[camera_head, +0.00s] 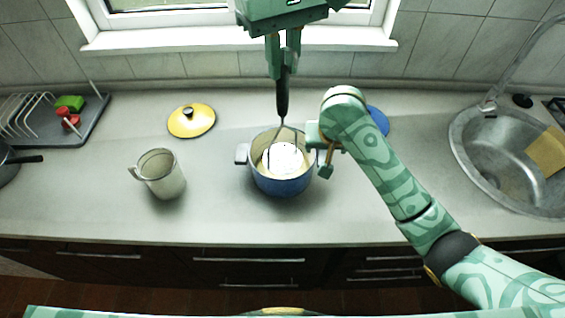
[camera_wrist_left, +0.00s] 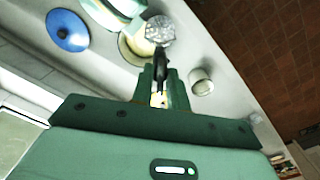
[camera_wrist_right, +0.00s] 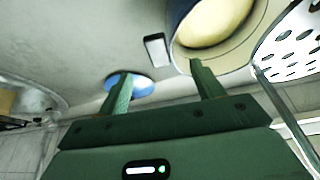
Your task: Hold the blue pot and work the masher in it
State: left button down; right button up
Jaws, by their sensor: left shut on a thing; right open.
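The blue pot (camera_head: 282,184), cream inside, stands upright on the counter, with a pale side handle (camera_head: 241,153) at left. My left gripper (camera_head: 283,76) is shut on the black handle of the masher (camera_head: 282,102), above the pot. The masher's perforated plate (camera_wrist_right: 293,45) appears to be over the opening, overlapping the rim in both wrist views. My right gripper (camera_head: 320,154) is open at the pot's right side. In the right wrist view its fingers (camera_wrist_right: 158,78) are apart, with the pot's other handle (camera_wrist_right: 157,50) between and just beyond the tips.
A blue lid (camera_head: 378,120) lies behind my right arm. A yellow lid (camera_head: 191,120) and a pale mug (camera_head: 161,174) stand left of the pot. A sink (camera_head: 470,160) is at right and a dish rack (camera_head: 40,125) at far left. Counter in front of the pot is clear.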

pick_arm(q)
notch_tip(320, 180, up, 2)
jog(key=shift+p, duration=0.85)
notch_tip(320, 180, up, 9)
jog(key=p, duration=0.8)
jog(key=shift+s+r+p, duration=0.15)
jog(key=shift+s+p, duration=0.15)
jog(key=shift+s, duration=0.05)
pick_arm(e)
notch_tip(320, 180, up, 8)
jog(key=shift+s, duration=0.4)
jog(key=shift+f, duration=0.1)
